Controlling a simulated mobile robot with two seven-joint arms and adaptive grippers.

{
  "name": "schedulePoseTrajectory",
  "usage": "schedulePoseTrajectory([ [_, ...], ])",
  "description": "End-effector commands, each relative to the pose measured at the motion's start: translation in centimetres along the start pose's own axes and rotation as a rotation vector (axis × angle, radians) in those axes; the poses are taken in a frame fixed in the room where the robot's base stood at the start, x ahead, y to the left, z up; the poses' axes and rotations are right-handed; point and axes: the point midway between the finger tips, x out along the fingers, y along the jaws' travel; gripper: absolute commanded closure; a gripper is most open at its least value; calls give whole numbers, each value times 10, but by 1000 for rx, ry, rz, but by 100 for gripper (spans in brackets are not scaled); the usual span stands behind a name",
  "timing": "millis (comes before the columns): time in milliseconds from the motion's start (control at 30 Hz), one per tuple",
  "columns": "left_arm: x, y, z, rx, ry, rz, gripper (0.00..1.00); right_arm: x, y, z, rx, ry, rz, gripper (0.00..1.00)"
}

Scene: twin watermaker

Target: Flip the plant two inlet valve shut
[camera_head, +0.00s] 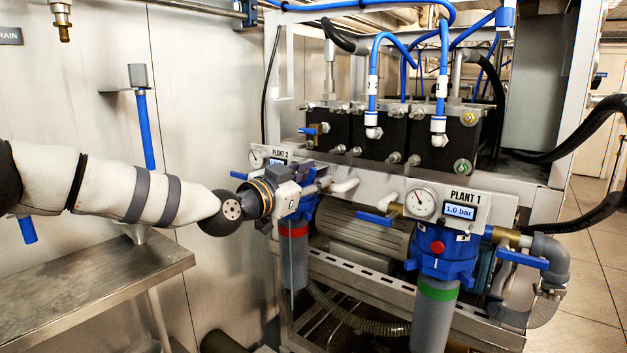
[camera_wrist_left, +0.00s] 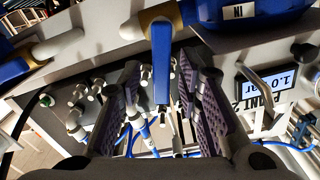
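The plant two inlet valve shows in the left wrist view as a brass body (camera_wrist_left: 160,16) with a blue lever (camera_wrist_left: 161,62), beside a blue housing marked "IN" (camera_wrist_left: 238,12). My left gripper (camera_wrist_left: 158,85) is open, with a purple-padded finger on each side of the lever. Gaps show on both sides, so it does not appear gripped. In the head view my left gripper (camera_head: 308,172) is at the plant two filter (camera_head: 293,255) with the red band and hides the inlet valve. My right gripper is not in view.
The plant one unit (camera_head: 440,250) stands to the right, with two blue levers and a 1.0 bar display (camera_head: 460,211). Another blue lever (camera_head: 238,175) is just left of my gripper. A steel table (camera_head: 90,290) is at lower left.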

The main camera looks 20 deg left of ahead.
Motion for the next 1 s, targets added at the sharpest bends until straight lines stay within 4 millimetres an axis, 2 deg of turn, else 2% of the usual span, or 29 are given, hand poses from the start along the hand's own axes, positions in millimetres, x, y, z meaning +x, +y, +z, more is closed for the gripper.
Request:
schedulePoseTrajectory([
  [233,1,-1,-3,1,3,-1,68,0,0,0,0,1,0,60],
  [367,1,-1,-3,1,3,-1,98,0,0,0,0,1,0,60],
  [400,1,-1,-3,1,3,-1,100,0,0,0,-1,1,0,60],
  [567,1,-1,-2,-8,3,-1,100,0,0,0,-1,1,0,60],
  [800,1,-12,2,-265,1,-1,100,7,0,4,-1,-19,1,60],
  [1000,1,-14,0,-321,2,0,100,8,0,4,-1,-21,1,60],
])
